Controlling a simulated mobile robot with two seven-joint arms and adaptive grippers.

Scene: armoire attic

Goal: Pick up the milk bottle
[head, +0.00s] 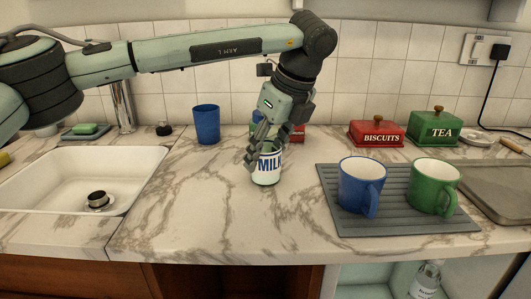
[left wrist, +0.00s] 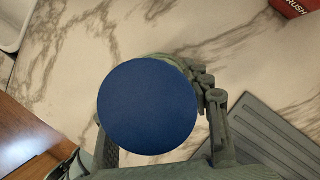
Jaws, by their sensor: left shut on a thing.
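The milk bottle (head: 267,171) stands upright on the marble counter, with a blue "MILK" label on a pale body. My left gripper (head: 266,152) comes down from above and is shut around its upper part. Its fingers hide part of the bottle's top and label. In the left wrist view the bottle's round blue cap (left wrist: 148,107) fills the middle, with gripper fingers on both sides of it. The bottle's base appears to rest on the counter. My right gripper is not in view.
A blue cup (head: 206,124) stands behind and left of the bottle. A grey mat (head: 400,222) at right carries a blue mug (head: 360,187) and a green mug (head: 432,186). Red and green tins stand behind. The sink (head: 60,185) is at left. The counter in front is clear.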

